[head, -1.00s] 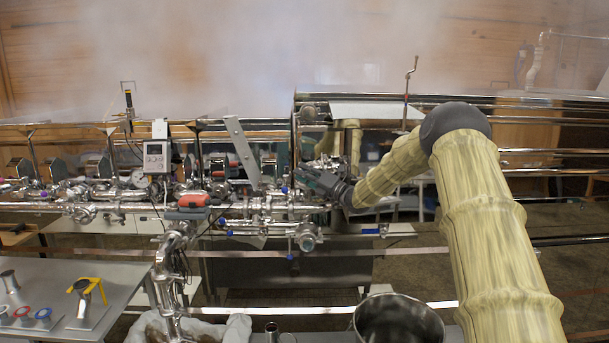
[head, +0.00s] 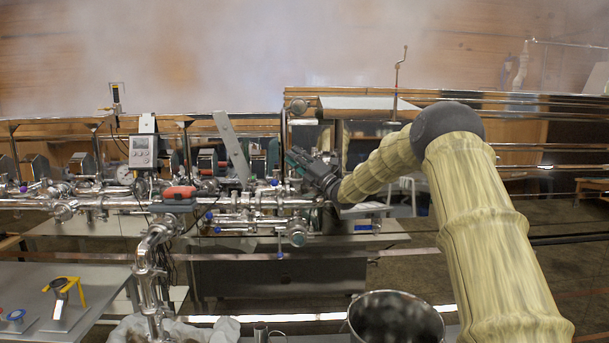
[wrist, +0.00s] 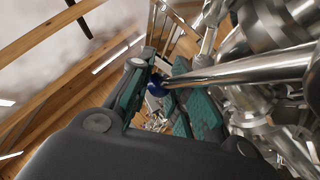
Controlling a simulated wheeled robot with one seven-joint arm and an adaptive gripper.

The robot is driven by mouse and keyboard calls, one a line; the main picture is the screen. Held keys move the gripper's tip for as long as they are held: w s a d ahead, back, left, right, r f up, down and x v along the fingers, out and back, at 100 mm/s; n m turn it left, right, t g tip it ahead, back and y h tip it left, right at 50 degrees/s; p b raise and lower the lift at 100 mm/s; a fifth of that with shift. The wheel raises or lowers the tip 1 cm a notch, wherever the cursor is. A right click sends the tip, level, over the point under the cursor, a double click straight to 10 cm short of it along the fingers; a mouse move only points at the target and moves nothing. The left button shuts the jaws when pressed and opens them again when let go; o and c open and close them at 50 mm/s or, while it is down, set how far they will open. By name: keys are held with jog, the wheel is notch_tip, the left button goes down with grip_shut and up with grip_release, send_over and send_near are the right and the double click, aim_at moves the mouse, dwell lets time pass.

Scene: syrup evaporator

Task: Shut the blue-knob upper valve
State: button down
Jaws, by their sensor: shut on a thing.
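My gripper (head: 297,161) is at the right end of the steel pipework, beside the upper valve fittings. In the wrist view its two green-padded fingers (wrist: 160,80) are closed around a blue knob (wrist: 157,86) on the end of a shiny metal lever (wrist: 235,72). The lever runs off to the right. The fingers partly hide the knob. In the head view my gripper hides the held knob. Another blue knob (head: 275,182) shows just below and left of the gripper, and a lower one (head: 280,255) hangs under the pipes.
Steel pipes (head: 100,203) with valves run leftward, with a grey meter box (head: 142,151) and a red-handled fitting (head: 179,193). A metal bucket (head: 395,318) stands in front. A grey table (head: 85,300) holds a yellow-handled part (head: 62,290). Steam hangs above.

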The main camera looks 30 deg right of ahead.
jog(key=shift+s+d+r+m+t+h+b, duration=0.1)
jog(key=shift+d+r+m+t+h+b, duration=0.15)
jog(key=shift+m+t+b, duration=0.5)
jog(key=shift+s+d+r+m+t+h+b, duration=0.1)
jog(key=shift+r+m+h+b, duration=0.3)
jog(key=shift+b, duration=0.75)
jog(key=shift+s+d+r+m+t+h+b, duration=0.1)
jog(key=shift+d+r+m+t+h+b, duration=0.15)
jog(key=shift+m+t+b, duration=0.5)
jog(key=shift+s+d+r+m+t+h+b, duration=0.15)
jog(key=shift+d+r+m+t+h+b, duration=0.15)
jog(key=shift+r+m+h+b, duration=0.35)
jog(key=shift+s+d+r+m+t+h+b, duration=0.1)
jog(key=shift+d+r+m+t+h+b, duration=0.2)
jog(key=shift+m+h+b, duration=0.7)
jog(key=shift+s+d+r+m+t+h+b, duration=0.2)
jog(key=shift+r+m+t+h+b, duration=0.35)
jog(key=shift+b, duration=0.4)
jog(key=c, duration=1.7)
grip_release()
jog(key=shift+o, duration=0.8)
jog(key=shift+d, duration=0.15)
jog(key=shift+a, duration=0.2)
jog(key=v, duration=1.2)
jog(key=shift+d, duration=0.25)
